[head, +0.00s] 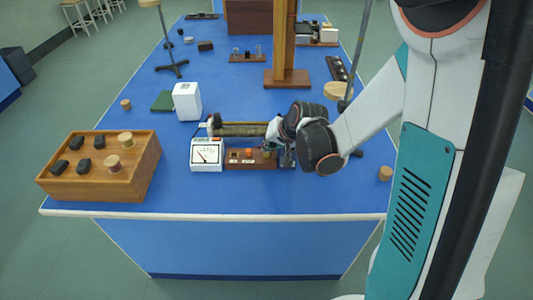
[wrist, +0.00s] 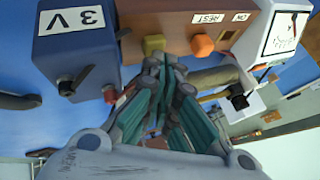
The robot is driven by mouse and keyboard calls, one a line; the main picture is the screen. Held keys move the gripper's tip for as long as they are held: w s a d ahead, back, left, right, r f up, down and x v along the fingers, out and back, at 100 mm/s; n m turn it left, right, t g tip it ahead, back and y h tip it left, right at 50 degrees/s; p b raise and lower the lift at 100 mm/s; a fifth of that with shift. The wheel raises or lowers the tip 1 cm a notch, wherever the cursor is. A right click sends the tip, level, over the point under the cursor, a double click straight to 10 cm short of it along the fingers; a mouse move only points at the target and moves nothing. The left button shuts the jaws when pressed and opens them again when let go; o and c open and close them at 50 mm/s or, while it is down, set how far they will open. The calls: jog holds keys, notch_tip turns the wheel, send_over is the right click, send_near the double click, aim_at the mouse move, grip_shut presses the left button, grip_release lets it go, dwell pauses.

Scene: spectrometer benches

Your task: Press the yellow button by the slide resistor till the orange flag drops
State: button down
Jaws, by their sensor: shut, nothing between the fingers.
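The yellow button (wrist: 154,44) shows on the wooden box in the wrist view, just beyond my fingertips. My gripper (wrist: 165,62) is shut and empty, its tips close to the button; I cannot tell if they touch. The orange flag (wrist: 202,44) sits on the same box, beside the REST label; it also shows in the head view (head: 249,153). The slide resistor (head: 243,129) lies behind the box in the head view, and its rod shows in the wrist view (wrist: 213,76). In the head view my gripper (head: 284,158) is at the box's right end, and my arm hides the button.
A white meter (head: 206,154) stands left of the wooden box (head: 264,164). A blue 3V unit (wrist: 75,50) with a dark knob is beside it in the wrist view. A wooden tray (head: 128,186) with dark blocks is at the left. The bench front (head: 240,198) is clear.

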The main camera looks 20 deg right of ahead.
jog(key=shift+f, duration=0.2)
jog(key=shift+r, duration=0.1)
dwell(0.4)
jog(key=shift+r+p, duration=0.5)
jog(key=shift+r, duration=0.35)
jog(key=shift+r+p, duration=1.9)
jog(key=shift+r, duration=0.6)
